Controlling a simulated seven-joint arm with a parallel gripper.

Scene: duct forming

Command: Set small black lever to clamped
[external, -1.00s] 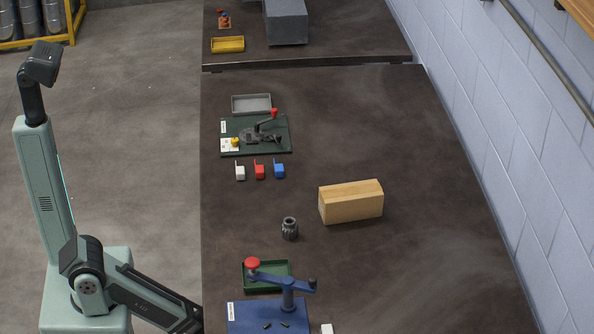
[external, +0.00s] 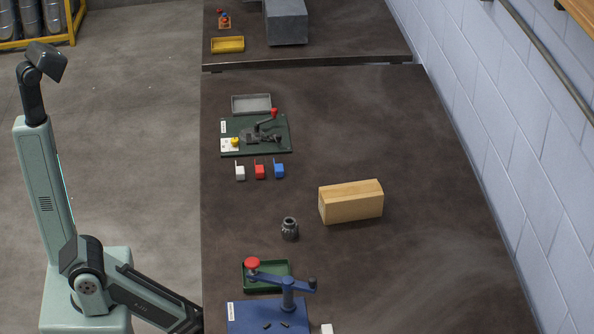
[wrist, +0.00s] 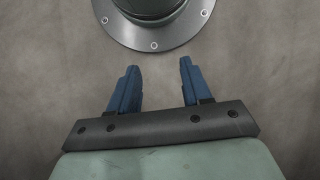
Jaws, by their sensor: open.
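My gripper (wrist: 158,68) shows in the wrist view with its two blue fingers apart and nothing between them. It is over plain grey-brown ground, beside a round dark flange with bolts. It does not show in the external view. In that view a blue fixture (external: 262,317) stands at the bottom of the table. It carries an arm with a red knob at the left and a small black lever or knob (external: 312,284) at the right. Farther back, a green plate (external: 272,150) holds a dark toggle clamp (external: 257,134) with a raised red-tipped handle. Which one is the task's lever is unclear.
A green tray (external: 250,287) is behind the blue fixture. A wooden block (external: 351,203) and a dark metal cylinder (external: 290,230) stand mid-table. White, red (external: 260,172) and blue small parts lie before the green plate. The table's right side is largely clear.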

